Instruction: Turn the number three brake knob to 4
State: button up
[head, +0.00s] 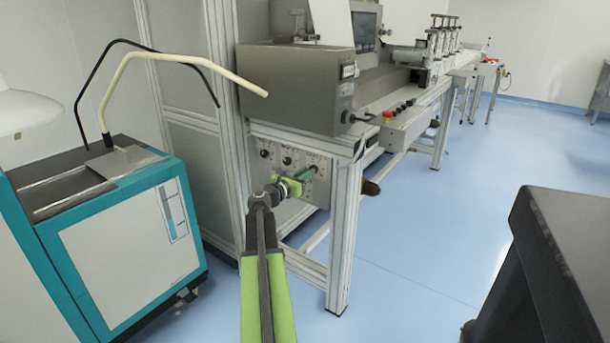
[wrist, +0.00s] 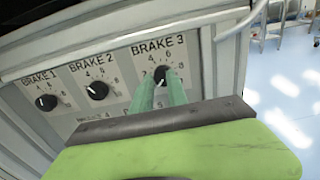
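The brake 3 knob (wrist: 164,73) is a small black dial under the printed BRAKE 3 label in the wrist view. A white mark shows on it, but its exact reading is partly hidden by my gripper. My gripper (wrist: 159,76) has two green fingers pointing at the panel with a gap between them. The right fingertip overlaps the knob in the picture; the left fingertip is just left of it. I cannot tell whether either touches it. In the head view my gripper (head: 313,171) reaches the panel (head: 276,146) below the grey machine box.
The brake 2 knob (wrist: 97,90) and brake 1 knob (wrist: 46,102) are to the left on the same panel. A lower row of labels is mostly hidden by my gripper. A metal frame leg (head: 343,240) stands just right of the panel.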

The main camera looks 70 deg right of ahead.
jog(key=shift+o, duration=0.3)
jog(key=v, duration=0.3)
jog(key=shift+a, duration=0.25)
jog(key=v, duration=1.6)
jog(key=shift+s+f, duration=0.1)
